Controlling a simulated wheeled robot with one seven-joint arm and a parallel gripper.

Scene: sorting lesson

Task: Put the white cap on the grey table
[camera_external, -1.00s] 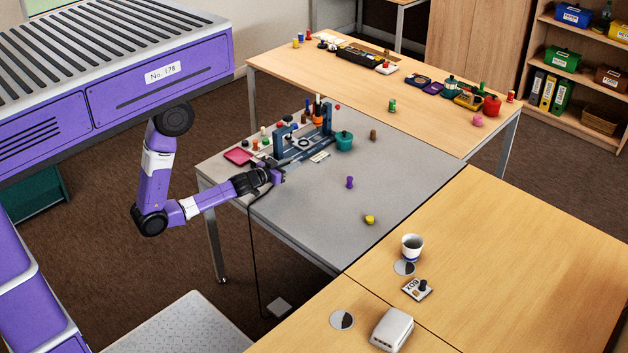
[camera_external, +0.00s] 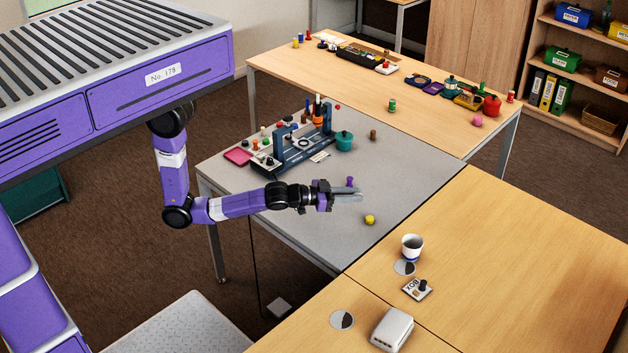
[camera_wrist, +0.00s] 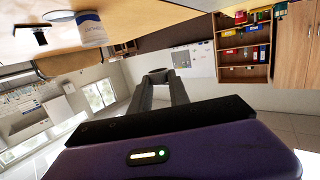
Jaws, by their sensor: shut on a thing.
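My gripper (camera_external: 358,197) is shut and reaches out over the grey table (camera_external: 415,170), near its middle. In the wrist view my gripper (camera_wrist: 158,82) has a small rounded piece between its fingertips, which I take for the white cap (camera_wrist: 157,73); it looks dark grey there, in shade. In the external view the piece is too small to make out. The fingers look above the tabletop; the exact height is hard to tell.
A purple peg (camera_external: 350,181) stands just behind my fingers, and a yellow piece (camera_external: 370,220) lies in front. A blue-framed stand (camera_external: 290,152) with several small pieces and a teal pot (camera_external: 344,141) are farther back. The table's right side is clear.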

